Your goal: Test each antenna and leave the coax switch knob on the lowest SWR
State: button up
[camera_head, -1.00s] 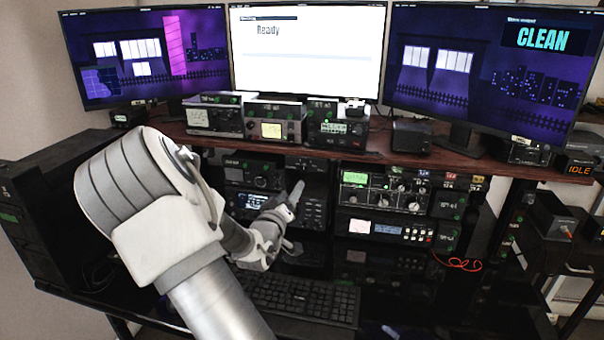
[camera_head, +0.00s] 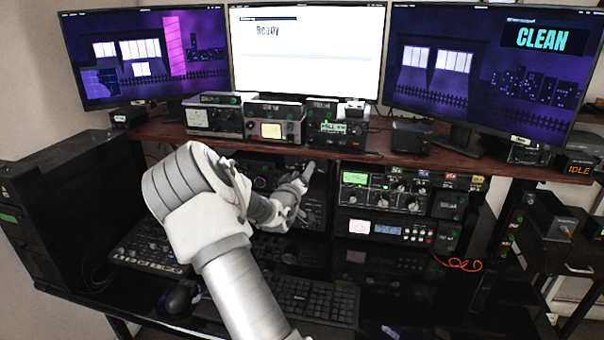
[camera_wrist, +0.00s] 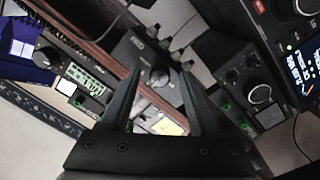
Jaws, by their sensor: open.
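In the wrist view a black box with a round dark knob (camera_wrist: 159,76) lies ahead of my gripper (camera_wrist: 161,73). It looks like the coax switch; its printed label is too small to read. The knob shows between my two open fingers; I cannot tell whether they touch it. In the head view my gripper (camera_head: 308,168) is just under the shelf's front edge and hides most of that box. A meter with a green-lit display (camera_head: 333,128) stands on the shelf above; I cannot read it surely. It also shows in the wrist view (camera_wrist: 85,78).
The wooden shelf (camera_head: 375,141) runs close above my gripper. A yellow-lit meter (camera_head: 271,130) and a white-dial meter (camera_head: 197,117) stand on it. A tuner (camera_head: 385,192) with several knobs is to the right. The middle screen (camera_head: 307,65) reads "Ready"; the right one (camera_head: 490,70) "CLEAN".

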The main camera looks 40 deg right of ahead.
grip_shut()
jog(key=shift+b, duration=0.45)
jog(key=shift+f+m+b, duration=0.15)
jog(key=shift+m+b, duration=0.6)
jog(key=shift+m, duration=0.05)
jog(key=m+b, duration=0.2)
jog(key=b, duration=0.1)
jog(key=shift+m+b, duration=0.3)
jog(key=shift+m, duration=0.1)
jog(key=m+b, duration=0.3)
jog(key=shift+r+y, duration=0.25)
jog(key=shift+y, duration=0.05)
